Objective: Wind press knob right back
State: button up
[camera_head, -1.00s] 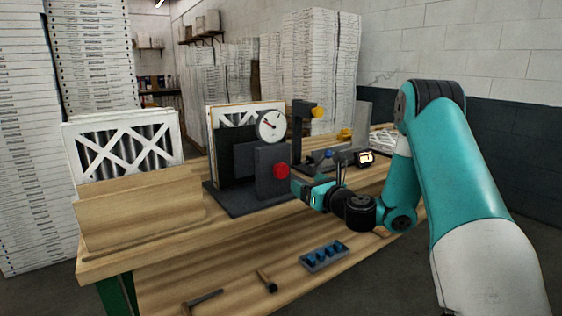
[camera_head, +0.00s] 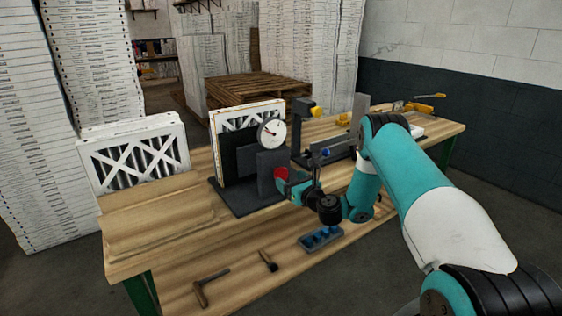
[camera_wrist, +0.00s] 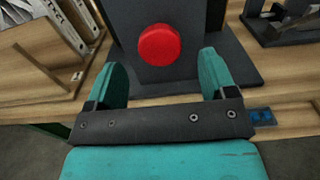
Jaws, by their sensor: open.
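The press (camera_head: 240,196) is a dark grey fixture with a round white dial gauge (camera_head: 271,133) on top, standing on the wooden bench. Its red round knob (camera_head: 281,174) is on the front block. In the wrist view the knob (camera_wrist: 159,45) shows face-on, ahead of and between the two teal fingers. My gripper (camera_wrist: 168,78) is open and empty, with a gap between its fingertips and the knob. In the head view my gripper (camera_head: 290,182) is just at the right of the knob and partly covers it. A white-framed filter (camera_head: 246,113) stands behind the press plates.
Another boxed filter (camera_head: 138,155) stands in a wooden holder (camera_head: 160,218) at the left. A blue-grey tray (camera_head: 320,239) and two small tools lie near the front edge. A dark stand with a yellow knob (camera_head: 316,112) is behind. The bench front is mostly clear.

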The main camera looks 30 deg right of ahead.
aim_at(283, 174)
jog(key=shift+w+r+p, duration=0.25)
jog(key=shift+r+p, duration=0.1)
jog(key=shift+p, duration=0.2)
jog(key=w, duration=0.3)
jog(key=w+p, duration=0.1)
jog(key=w, duration=0.1)
jog(key=shift+w+a+f, duration=0.1)
jog(key=shift+w+f, duration=0.25)
jog(key=shift+c, duration=0.3)
jog(key=c, duration=0.8)
